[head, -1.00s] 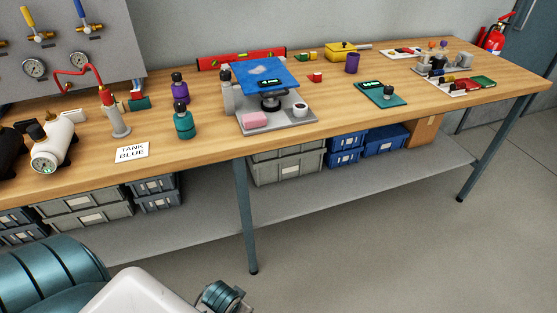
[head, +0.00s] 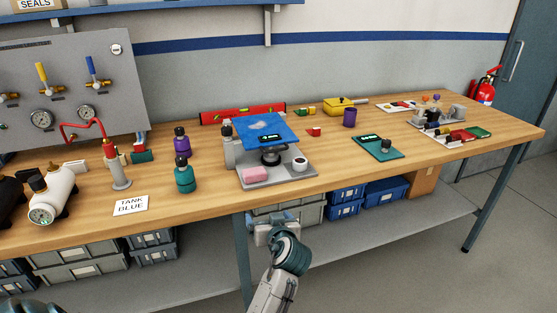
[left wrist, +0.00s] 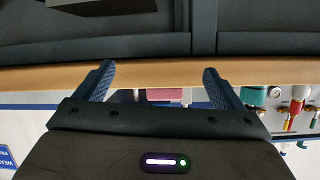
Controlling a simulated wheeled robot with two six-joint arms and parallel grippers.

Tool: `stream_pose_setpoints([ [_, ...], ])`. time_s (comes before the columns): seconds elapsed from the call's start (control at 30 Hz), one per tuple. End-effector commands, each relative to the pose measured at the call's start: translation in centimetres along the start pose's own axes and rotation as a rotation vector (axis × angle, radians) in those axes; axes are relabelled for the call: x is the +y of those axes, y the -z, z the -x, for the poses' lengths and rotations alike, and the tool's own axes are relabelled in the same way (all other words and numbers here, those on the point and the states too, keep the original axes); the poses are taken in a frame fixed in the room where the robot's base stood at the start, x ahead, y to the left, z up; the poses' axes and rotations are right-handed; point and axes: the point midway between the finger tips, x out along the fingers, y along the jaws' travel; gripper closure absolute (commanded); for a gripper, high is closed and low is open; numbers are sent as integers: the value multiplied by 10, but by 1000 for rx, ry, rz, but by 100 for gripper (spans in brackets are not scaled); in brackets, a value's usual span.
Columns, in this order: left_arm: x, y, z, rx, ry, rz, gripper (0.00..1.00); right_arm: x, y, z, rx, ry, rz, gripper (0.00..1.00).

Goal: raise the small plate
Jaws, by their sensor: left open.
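A blue square plate (head: 265,131), tilted and with a pale mark on it, stands over a grey base (head: 268,179) on the bench. A black round piece (head: 270,157) is under it, partly hidden. I cannot tell which part is the small plate. A pink block (head: 256,173) and a white cup-like piece (head: 299,163) sit on the base's front. My left gripper (head: 270,228) is in front of the bench edge, below and apart from the base. In the left wrist view its fingers (left wrist: 159,70) are open and empty, with the pink block (left wrist: 165,95) beyond. My right gripper is out of view.
The bench's front edge (head: 340,181) lies between my left gripper and the base. Teal (head: 184,178) and purple (head: 182,143) bottles stand left of the base. A teal board (head: 383,148) lies to its right. Grey and blue bins (head: 346,202) fill the shelf below.

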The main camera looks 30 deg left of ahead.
Motion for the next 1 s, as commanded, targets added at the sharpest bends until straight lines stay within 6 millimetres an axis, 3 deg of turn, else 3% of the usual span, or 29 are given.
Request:
stream_pose_setpoints([
  [0.03,15,28,-5,63,15,35,10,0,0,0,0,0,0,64],
  [0.1,31,61,-8,145,33,72,10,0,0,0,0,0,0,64],
  [0.2,48,97,-8,235,46,109,10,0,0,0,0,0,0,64],
  [0.3,58,119,-7,290,52,128,10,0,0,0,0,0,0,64],
  [0.5,61,134,-14,319,54,133,10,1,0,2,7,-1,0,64],
  [0.57,60,136,-20,318,54,133,10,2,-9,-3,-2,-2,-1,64],
  [0.83,56,151,-63,316,56,130,10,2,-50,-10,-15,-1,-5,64],
  [1.0,54,158,-90,315,56,131,10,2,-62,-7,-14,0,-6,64],
])
